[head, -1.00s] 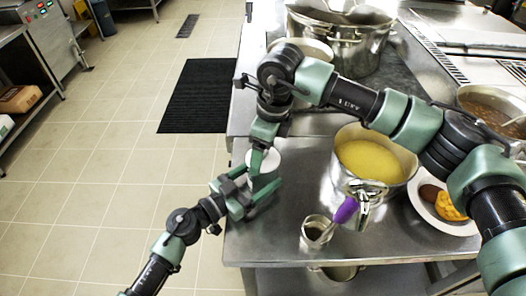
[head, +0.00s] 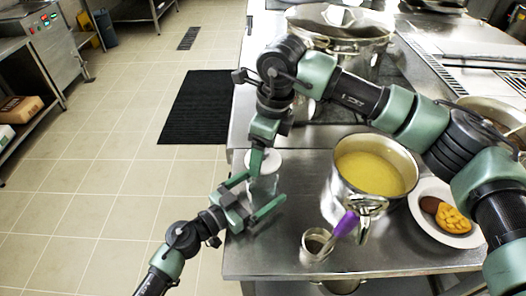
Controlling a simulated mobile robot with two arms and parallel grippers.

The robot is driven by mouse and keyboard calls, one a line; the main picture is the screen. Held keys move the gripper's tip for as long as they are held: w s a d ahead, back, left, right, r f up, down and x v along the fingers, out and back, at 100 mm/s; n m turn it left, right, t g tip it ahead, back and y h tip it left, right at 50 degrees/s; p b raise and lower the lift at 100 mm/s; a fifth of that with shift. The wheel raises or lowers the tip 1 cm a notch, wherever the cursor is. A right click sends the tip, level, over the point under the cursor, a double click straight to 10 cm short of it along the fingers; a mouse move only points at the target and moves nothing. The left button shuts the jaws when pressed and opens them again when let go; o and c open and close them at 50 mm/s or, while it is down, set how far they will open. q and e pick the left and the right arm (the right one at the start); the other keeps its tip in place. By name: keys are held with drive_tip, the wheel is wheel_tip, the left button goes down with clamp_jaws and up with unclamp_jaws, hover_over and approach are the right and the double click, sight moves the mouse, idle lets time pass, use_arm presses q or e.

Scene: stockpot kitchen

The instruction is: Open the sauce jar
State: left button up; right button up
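The sauce jar (head: 263,188) stands near the left edge of the steel counter, a clear body under a white lid (head: 270,162). My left gripper (head: 266,187) comes in low from the left, its two fingers spread apart on either side of the jar's body with a visible gap. My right gripper (head: 257,160) reaches down from above at the lid's left side. Only one of its fingers shows clearly, so I cannot tell if it grips the lid. The lid still sits on top of the jar.
A pot of yellow soup (head: 372,168) stands to the right on the counter (head: 300,262). A small metal container (head: 316,244) with a purple-handled utensil (head: 345,224) is in front of it. A plate of food (head: 446,226) lies further right. A large stockpot (head: 345,45) is behind.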

use_arm(q)
drive_tip(key=b+v, duration=0.1)
drive_tip(key=v, duration=0.9)
drive_tip(key=shift+s+a+f, duration=0.1)
drive_tip(key=shift+s+a, duration=0.1)
drive_tip(key=shift+s, duration=0.05)
use_arm(e)
drive_tip(key=shift+f, duration=0.6)
use_arm(q)
drive_tip(key=shift+s+a, duration=0.45)
drive_tip(key=shift+a, duration=0.1)
use_arm(e)
drive_tip(key=shift+f, duration=0.1)
